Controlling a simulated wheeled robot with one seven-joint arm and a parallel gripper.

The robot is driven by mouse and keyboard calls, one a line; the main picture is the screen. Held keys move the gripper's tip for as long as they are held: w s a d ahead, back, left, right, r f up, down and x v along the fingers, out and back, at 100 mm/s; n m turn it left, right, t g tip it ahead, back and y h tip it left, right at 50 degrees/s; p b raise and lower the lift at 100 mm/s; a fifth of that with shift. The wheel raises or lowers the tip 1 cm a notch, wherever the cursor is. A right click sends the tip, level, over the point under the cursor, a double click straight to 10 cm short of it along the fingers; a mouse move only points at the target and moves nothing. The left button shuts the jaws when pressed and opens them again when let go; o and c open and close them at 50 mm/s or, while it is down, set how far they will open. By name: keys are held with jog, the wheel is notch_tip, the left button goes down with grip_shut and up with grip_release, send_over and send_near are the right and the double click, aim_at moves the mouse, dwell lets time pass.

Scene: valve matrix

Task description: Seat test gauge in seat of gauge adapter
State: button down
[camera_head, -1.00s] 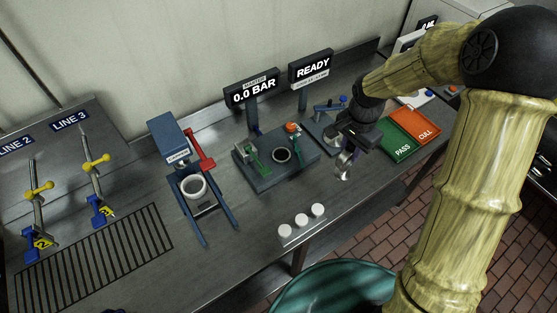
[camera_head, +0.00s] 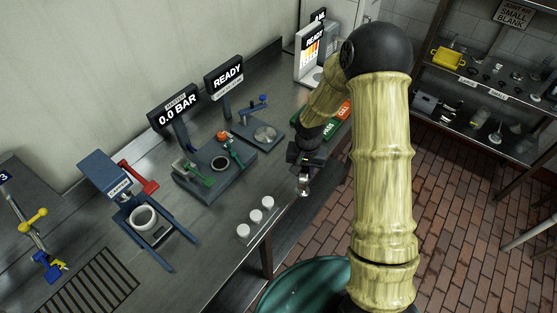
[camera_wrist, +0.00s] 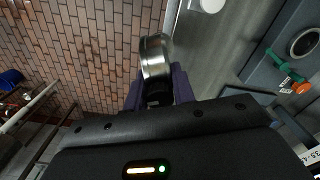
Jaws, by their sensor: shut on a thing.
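My gripper (camera_head: 304,174) is shut on the test gauge (camera_head: 303,188), a small round metal piece, near the bench's front edge. In the wrist view the gauge (camera_wrist: 155,56) stands on edge between the dark fingers of my gripper (camera_wrist: 156,92); its face is not readable. A dark block with a ringed round opening (camera_head: 220,163) and green and orange handles sits on the bench, left of my gripper and apart from it. It may be the gauge adapter; no label confirms this. Its opening (camera_wrist: 304,43) looks empty in the wrist view.
A second fixture (camera_head: 264,133) with a round metal plate and blue handle stands behind the block. White caps (camera_head: 255,216) line the bench's front edge. A blue press frame (camera_head: 143,219) with a white ring is left. The PASS and CULL trays (camera_head: 337,118) lie behind my arm.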

jog(key=d+f+n+b, duration=0.1)
jog(key=d+f+b, duration=0.2)
jog(key=f, duration=0.6)
jog(key=d+f+n+b, duration=0.2)
jog(key=f+b, duration=0.4)
jog(key=f, duration=0.3)
jog(key=shift+s+d+f+b, duration=0.2)
jog(key=shift+s+d+b, duration=0.1)
jog(key=shift+s+d, duration=0.15)
jog(key=shift+a, duration=0.1)
